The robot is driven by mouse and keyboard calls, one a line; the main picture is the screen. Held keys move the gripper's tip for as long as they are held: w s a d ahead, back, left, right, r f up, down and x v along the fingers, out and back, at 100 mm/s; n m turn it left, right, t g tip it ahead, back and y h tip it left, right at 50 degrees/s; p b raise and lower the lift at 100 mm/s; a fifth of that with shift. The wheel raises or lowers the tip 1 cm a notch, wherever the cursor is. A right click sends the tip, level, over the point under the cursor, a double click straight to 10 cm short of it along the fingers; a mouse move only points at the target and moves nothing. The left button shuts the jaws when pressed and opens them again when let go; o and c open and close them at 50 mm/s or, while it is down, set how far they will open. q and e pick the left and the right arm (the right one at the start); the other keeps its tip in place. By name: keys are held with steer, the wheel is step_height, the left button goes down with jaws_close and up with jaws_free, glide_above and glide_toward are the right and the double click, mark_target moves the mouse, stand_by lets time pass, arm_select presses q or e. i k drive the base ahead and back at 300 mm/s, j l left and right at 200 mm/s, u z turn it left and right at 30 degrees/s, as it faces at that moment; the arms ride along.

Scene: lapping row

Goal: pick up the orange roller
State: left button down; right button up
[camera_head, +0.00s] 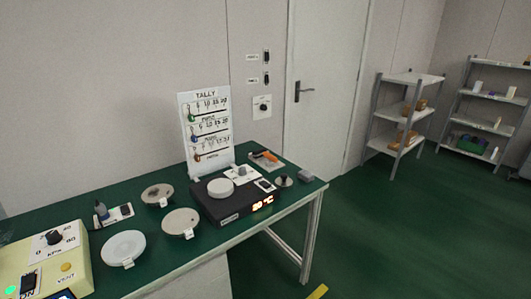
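An orange item (264,155), small in the view and likely the orange roller, lies at the back right of the green-topped table (75,213). It rests on or against a pale flat piece behind the black heating unit; its exact shape is too small to tell. Neither of my grippers is in view.
The black heating unit (235,208) has a white disc on top and a lit display. A tally board (207,134) stands behind it. Several round plates (124,248) and a cream control box (62,261) occupy the left. Shelves (404,112) stand far right, beyond open green floor.

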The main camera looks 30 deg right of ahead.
mark_target(269, 156)
steer(key=i+l+u, duration=0.1)
steer(key=l, duration=0.4)
steer(key=i+l+u, duration=0.15)
steer(key=l, duration=0.4)
steer(key=i+l+u, duration=0.1)
steer(key=l, duration=0.4)
steer(key=i+l+u, duration=0.1)
steer(key=l, duration=0.45)
